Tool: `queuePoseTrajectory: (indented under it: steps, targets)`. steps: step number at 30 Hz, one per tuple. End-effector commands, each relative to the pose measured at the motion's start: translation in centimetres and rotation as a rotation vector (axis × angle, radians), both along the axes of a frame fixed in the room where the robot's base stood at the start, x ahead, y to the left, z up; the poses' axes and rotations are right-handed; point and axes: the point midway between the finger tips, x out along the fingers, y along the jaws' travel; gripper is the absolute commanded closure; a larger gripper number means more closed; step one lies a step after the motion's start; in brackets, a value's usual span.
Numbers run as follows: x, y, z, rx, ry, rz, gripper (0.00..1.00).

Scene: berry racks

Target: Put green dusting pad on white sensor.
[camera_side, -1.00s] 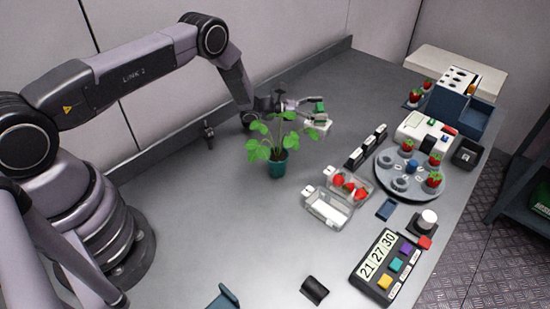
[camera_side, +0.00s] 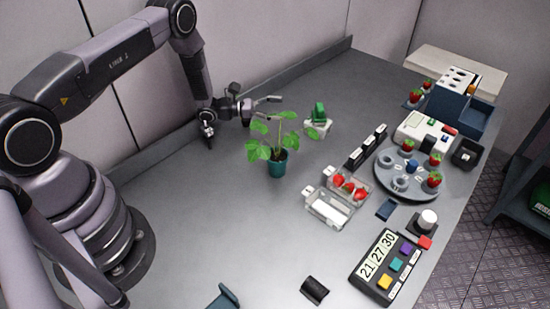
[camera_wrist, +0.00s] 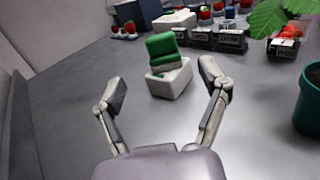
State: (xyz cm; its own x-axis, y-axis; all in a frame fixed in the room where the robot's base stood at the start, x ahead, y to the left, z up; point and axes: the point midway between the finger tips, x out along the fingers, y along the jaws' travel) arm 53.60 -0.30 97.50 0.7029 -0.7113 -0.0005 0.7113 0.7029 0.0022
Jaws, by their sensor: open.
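The green dusting pad (camera_side: 318,112) rests on top of the white sensor (camera_side: 317,129), a small white block on the bench left of the row of black-and-white blocks. In the wrist view the pad (camera_wrist: 163,50) sits tilted on the sensor (camera_wrist: 169,80), its green top leaning a little. My gripper (camera_side: 277,108) is to the left of the pad and sensor, behind the plant, and apart from them. In the wrist view my gripper (camera_wrist: 163,83) is open and empty, with the pad and sensor beyond its fingertips.
A potted plant (camera_side: 277,162) stands close to my gripper on its near side. Further right are black-and-white blocks (camera_side: 355,158), strawberry trays (camera_side: 330,208), a grey turntable (camera_side: 421,182) with berries and a number panel (camera_side: 363,270).

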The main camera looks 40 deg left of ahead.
Motion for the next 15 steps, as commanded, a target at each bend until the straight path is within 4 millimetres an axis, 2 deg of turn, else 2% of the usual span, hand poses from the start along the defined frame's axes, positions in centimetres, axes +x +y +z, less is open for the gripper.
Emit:
queuePoseTrajectory:
  steps: [2, 4, 5, 8, 9, 12, 15]
  targets:
    - [-0.1, -0.3, 1.3, 0.016, -0.015, -0.029, 0.25]
    - [-0.1, -1.2, 3.6, 0.049, -0.038, -0.088, 0.25]
    - [-0.3, -1.8, 5.0, 0.071, -0.055, -0.125, 0.25]
    - [-1.8, -4.4, 11.1, 0.186, -0.126, -0.297, 0.25]
    - [-2.8, -5.5, 13.5, 0.242, -0.157, -0.373, 0.25]
    - [-6.4, -7.6, 18.8, 0.397, -0.235, -0.553, 0.25]
    - [-10.6, -9.0, 23.2, 0.572, -0.322, -0.717, 0.25]
